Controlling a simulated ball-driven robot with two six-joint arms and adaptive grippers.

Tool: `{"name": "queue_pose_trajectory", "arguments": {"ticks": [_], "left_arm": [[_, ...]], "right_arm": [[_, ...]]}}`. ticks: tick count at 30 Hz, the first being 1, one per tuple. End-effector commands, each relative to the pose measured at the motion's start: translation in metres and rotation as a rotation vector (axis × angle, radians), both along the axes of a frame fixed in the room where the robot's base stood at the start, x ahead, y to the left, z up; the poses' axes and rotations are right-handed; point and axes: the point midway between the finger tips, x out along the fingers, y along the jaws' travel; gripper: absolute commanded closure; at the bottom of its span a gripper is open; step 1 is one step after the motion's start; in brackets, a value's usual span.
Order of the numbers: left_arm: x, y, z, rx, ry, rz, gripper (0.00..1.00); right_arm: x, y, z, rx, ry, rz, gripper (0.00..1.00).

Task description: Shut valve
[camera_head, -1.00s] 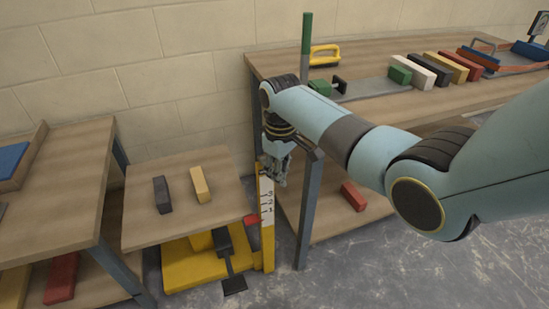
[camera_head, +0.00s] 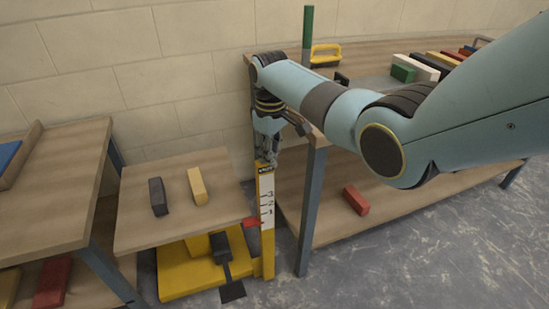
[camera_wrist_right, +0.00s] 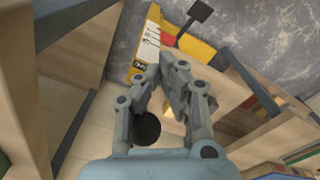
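A yellow post (camera_head: 268,262) with a white numbered scale (camera_head: 266,200) stands beside a small wooden platform. A dark label marks its top; the post also shows in the wrist view (camera_wrist_right: 140,58). No valve handle can be made out clearly. My right gripper (camera_head: 268,158) points down at the post's top, fingertips overlapping it in the picture. In the wrist view my right gripper (camera_wrist_right: 162,75) has its fingertips close together beside the labelled end; contact or a grip cannot be told. A dark round shape (camera_wrist_right: 146,130) shows behind the fingers, unclear. My left gripper is out of view.
The platform (camera_head: 140,225) carries a dark block (camera_head: 157,196) and a yellow block (camera_head: 197,186). Below are a yellow base (camera_head: 180,275) and a black pedal (camera_head: 232,291). A right-hand workbench (camera_head: 314,160) stands close to the post; another bench (camera_head: 65,190) stands left.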

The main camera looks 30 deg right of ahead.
Motion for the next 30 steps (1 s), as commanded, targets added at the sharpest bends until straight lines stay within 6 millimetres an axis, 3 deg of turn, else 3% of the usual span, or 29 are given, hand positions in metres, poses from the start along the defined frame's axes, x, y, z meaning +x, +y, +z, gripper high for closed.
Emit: {"name": "queue_pose_trajectory", "arguments": {"ticks": [13,20,30], "left_arm": [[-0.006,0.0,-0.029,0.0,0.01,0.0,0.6],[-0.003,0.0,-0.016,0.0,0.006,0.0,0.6],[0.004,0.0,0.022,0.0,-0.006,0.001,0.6]], "right_arm": [[0.025,-0.006,-0.003,0.0,-0.001,0.0,1.0],[0.024,-0.006,0.009,-0.001,-0.001,0.0,1.0],[0.018,-0.005,0.038,-0.001,-0.001,0.0,1.0]]}}
